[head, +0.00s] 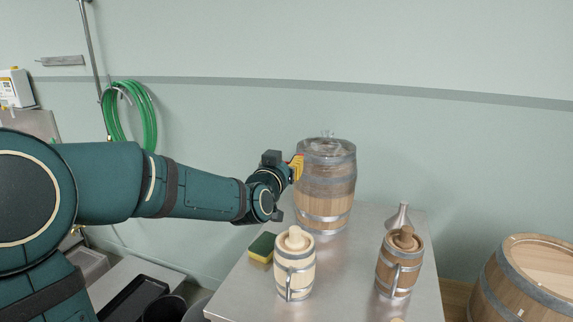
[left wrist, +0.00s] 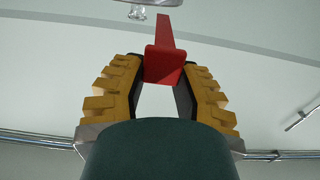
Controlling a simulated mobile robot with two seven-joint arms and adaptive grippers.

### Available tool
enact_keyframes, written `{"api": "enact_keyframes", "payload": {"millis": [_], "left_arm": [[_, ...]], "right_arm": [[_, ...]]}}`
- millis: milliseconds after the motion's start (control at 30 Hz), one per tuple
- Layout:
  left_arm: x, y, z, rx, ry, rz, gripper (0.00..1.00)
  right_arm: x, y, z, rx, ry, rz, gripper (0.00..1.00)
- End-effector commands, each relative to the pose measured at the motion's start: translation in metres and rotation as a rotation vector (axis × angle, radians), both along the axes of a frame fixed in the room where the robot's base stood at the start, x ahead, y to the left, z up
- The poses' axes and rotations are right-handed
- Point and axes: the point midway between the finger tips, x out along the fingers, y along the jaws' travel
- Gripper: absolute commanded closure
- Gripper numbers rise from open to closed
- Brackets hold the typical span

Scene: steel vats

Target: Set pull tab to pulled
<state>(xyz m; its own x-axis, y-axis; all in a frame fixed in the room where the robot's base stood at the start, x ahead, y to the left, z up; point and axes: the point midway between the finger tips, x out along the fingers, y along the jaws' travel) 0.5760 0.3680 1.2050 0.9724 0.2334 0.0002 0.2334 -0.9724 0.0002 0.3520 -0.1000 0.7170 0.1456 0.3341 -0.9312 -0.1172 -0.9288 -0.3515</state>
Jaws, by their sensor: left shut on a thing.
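A wooden keg (head: 327,196) with metal bands and a glassy, see-through top stands upright at the back of the steel table. My left gripper (head: 297,166) reaches in from the left, its yellow fingers at the keg's upper left side. In the left wrist view, a red pull tab (left wrist: 164,64) sits between the two yellow fingers of my left gripper (left wrist: 164,70), which is shut on it. The tab's narrow strip runs up past the fingertips. In the head view the tab is too small to make out clearly. My right gripper is not in view.
On the steel table (head: 350,270) stand a pale wooden mug (head: 296,270), a darker wooden mug (head: 392,275), a metal funnel (head: 401,216) and a yellow-green sponge (head: 262,247). A large barrel (head: 520,285) is at the right. A green hose (head: 146,105) hangs on the wall.

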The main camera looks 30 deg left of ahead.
Motion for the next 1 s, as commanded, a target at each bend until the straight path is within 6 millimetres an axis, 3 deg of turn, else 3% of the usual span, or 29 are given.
{"api": "enact_keyframes", "payload": {"millis": [67,100,200,633,1000], "left_arm": [[0.0,0.0,0.0,0.0,0.0,0.0,1.0],[0.0,0.0,0.0,0.0,0.001,0.0,0.64],[0.0,0.0,0.0,0.0,0.0,0.0,0.36],[-0.008,-0.002,0.0,0.001,0.0,0.0,0.36],[-0.075,-0.018,0.001,0.002,-0.001,0.0,0.36]], "right_arm": [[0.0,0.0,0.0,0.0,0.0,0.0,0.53],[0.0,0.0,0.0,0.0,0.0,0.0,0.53],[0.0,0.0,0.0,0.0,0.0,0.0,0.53],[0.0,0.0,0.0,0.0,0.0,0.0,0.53],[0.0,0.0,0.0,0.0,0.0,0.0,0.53]]}}
